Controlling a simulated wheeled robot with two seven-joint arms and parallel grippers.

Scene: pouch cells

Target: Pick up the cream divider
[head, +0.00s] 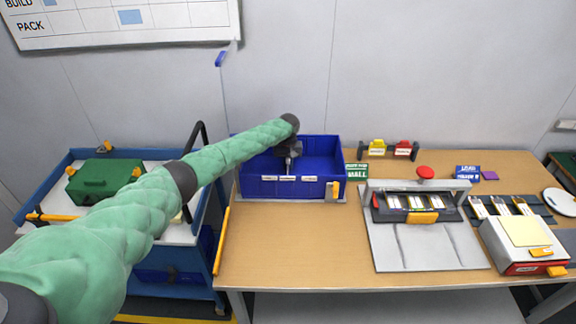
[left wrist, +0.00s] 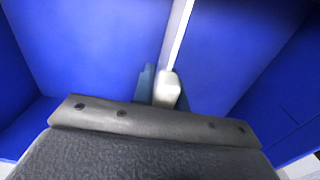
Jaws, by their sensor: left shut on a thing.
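My left gripper (head: 289,163) reaches down into the blue bin (head: 257,188) at the left end of the table. In the left wrist view, the left gripper (left wrist: 166,88) is shut on a thin, pale strip, the cream divider (left wrist: 182,30), seen nearly edge-on. The strip stands up between blue bin walls (left wrist: 90,40). In the head view the divider is hard to make out behind the gripper and the bin's front wall. My right gripper is in neither view.
A blue cart with a green case (head: 105,180) stands left of the table (head: 300,250). A grey press-like fixture (head: 425,240) with a red knob is right of the bin. A white box (head: 522,245) stands farther right. Bare tabletop lies before the bin.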

